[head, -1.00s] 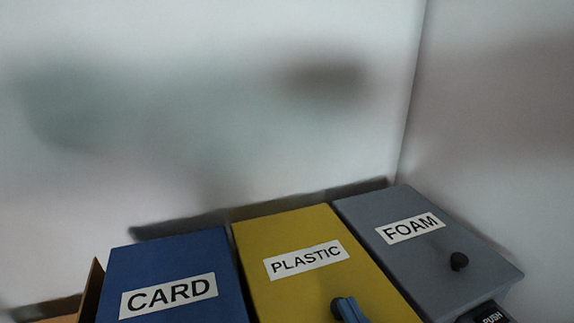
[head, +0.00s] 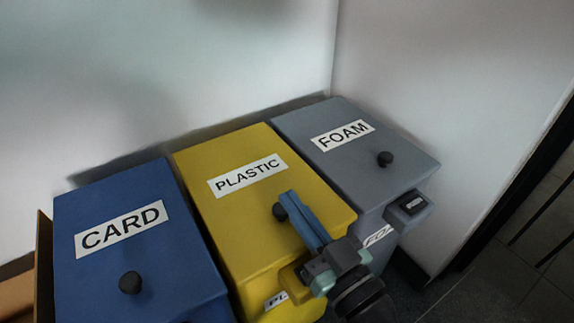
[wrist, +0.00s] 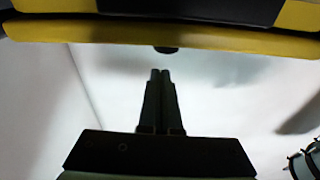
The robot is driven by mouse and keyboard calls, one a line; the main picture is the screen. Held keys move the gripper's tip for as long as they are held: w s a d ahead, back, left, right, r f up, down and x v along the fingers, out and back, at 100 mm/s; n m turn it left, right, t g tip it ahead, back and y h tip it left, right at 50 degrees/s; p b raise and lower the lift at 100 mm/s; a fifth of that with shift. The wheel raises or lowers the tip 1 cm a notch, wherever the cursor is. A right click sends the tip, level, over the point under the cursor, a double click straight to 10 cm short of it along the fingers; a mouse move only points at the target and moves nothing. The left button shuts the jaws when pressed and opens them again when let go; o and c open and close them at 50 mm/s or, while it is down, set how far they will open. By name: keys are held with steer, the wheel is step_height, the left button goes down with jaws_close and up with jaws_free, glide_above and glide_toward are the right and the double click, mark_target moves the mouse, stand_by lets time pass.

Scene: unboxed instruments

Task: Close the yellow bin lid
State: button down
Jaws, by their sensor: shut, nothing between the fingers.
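The yellow bin lid (head: 220,215), labelled PLASTIC, lies down over its bin in the head view, at a slope like the lids beside it. No gap shows under it. Its round black knob (head: 279,212) is near the front. My gripper (head: 289,197) is shut and empty, with its long fingers over the front of the lid, just right of the knob. Whether they touch the lid I cannot tell. In the wrist view the shut fingertips (wrist: 160,72) point toward a yellow edge (wrist: 200,37) with a dark knob (wrist: 166,49) below it.
A blue CARD bin (head: 150,258) stands left and a grey FOAM bin (head: 325,165) right, both with lids down. A push latch (head: 409,203) juts from the grey bin's front. Walls close in behind and right. Open floor (head: 480,290) shows at the lower right.

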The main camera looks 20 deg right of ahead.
steer(key=v, duration=0.9)
steer(key=shift+s+f+p, duration=0.2)
steer(key=shift+f+p, duration=0.15)
steer(key=shift+f, duration=0.05)
steer(key=shift+d, duration=0.1)
steer(key=w+a+r+n+t+p, duration=0.1)
steer(key=w+a+r+p, duration=0.3)
steer(key=r, duration=0.9)
steer(key=w+a+r+p, duration=0.35)
steer(key=r+p, duration=0.25)
steer(key=r, duration=0.6)
steer(key=w+a+r+n+t+p, duration=0.1)
steer(key=w+a+r+p, duration=0.3)
steer(key=r, duration=0.9)
steer(key=s+a+r+m+t+h+p, duration=0.25)
steer(key=s+r+p, duration=0.2)
steer(key=r, duration=0.95)
steer(key=s+a+r+m+t+h+p, duration=0.1)
steer(key=s+r+t+p, duration=0.3)
steer(key=r, duration=1.1)
step_height(320, 180, up, 35)
steer(key=w+p, duration=0.1)
steer(key=p, duration=3.6)
steer(key=shift+w+g, duration=0.15)
steer(key=shift+g, duration=0.1)
